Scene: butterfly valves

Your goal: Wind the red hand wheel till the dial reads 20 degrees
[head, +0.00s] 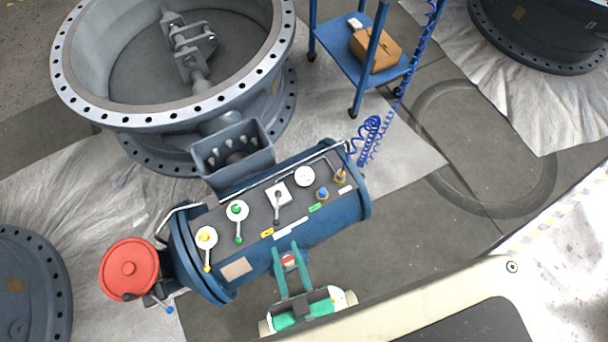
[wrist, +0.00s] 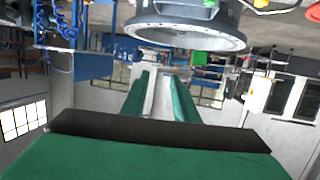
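The red hand wheel (head: 130,266) is at the left end of a blue cylindrical actuator (head: 330,210), in the head view. A round white dial (head: 304,176) sits on the actuator's dark top panel; its reading is too small to make out, and I cannot tell if it is the task's dial. My green gripper (head: 287,246) is beside the actuator's near side, well to the right of the wheel. Its two fingers stand apart, and a red and white label shows between them. In the wrist view the fingers (wrist: 160,85) are also apart, with nothing held between them.
The panel carries a yellow-knobbed lever (head: 206,238), a green-knobbed lever (head: 237,211) and a white plate with a lever (head: 278,195). A large grey valve body (head: 95,105) stands behind. Floor right of the actuator is clear.

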